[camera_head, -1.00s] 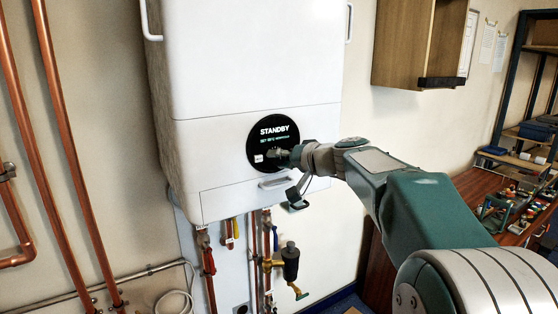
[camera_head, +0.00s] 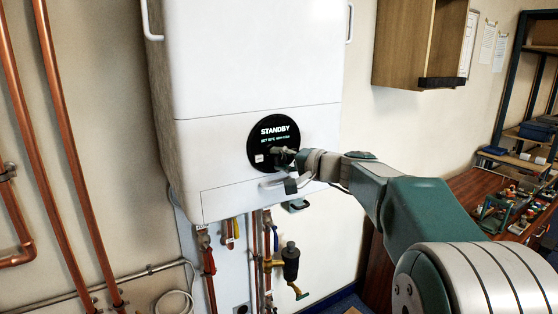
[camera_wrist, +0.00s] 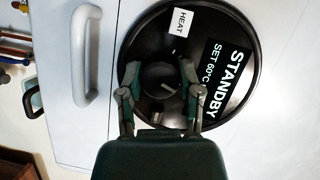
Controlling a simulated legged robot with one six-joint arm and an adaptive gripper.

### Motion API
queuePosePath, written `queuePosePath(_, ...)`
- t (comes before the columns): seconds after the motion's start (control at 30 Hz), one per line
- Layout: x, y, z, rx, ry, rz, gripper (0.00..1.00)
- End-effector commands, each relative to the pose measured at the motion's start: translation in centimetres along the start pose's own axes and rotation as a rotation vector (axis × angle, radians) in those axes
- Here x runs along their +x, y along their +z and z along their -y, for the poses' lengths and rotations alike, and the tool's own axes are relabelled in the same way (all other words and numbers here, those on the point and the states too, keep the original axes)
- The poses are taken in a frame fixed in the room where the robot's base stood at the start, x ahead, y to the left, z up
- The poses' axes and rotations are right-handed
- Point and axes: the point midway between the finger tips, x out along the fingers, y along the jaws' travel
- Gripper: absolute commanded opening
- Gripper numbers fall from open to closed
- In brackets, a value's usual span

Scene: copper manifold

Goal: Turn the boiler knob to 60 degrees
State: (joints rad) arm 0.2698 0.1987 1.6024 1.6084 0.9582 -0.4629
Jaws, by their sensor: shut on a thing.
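The white boiler (camera_head: 255,60) hangs on the wall with a round black control panel (camera_head: 255,135) on its front. In the wrist view the panel (camera_wrist: 235,40) reads STANDBY and SET 60°C, and a small white HEAT label (camera_wrist: 181,22) is beside it. The dark round knob (camera_wrist: 160,84) with a light pointer line sits between my two fingers. My gripper (camera_wrist: 160,72) is shut on the knob, one finger on each side. In the head view my gripper (camera_head: 284,154) is at the panel's lower right and hides most of the knob.
A white handle (camera_wrist: 84,55) sticks out of the boiler near the panel, close to my wrist. Copper pipes (camera_head: 65,120) run at left, and valves (camera_head: 290,262) hang below the boiler. A wooden cabinet (camera_head: 415,40) and a cluttered workbench (camera_head: 475,190) are at right.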

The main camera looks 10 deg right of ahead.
Motion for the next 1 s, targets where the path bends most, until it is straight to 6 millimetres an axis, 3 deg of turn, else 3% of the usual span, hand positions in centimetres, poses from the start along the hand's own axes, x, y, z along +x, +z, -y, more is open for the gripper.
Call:
queuePosePath(0.23, -0.1, -0.2, -0.3, 0.003, 0.005, -0.004, 0.0)
queuePosePath(0.27, -0.1, -0.2, -0.3, 0.003, 0.005, -0.004, 0.51)
queuePosePath(0.33, -0.1, -0.2, -0.3, 0.002, 0.005, -0.004, 0.81)
queuePosePath(0.77, -0.2, 0.0, -0.1, -0.001, 0.003, -0.002, 0.81)
queuePosePath(1.0, -3.9, -0.1, -0.1, -0.001, 0.004, -0.006, 0.81)
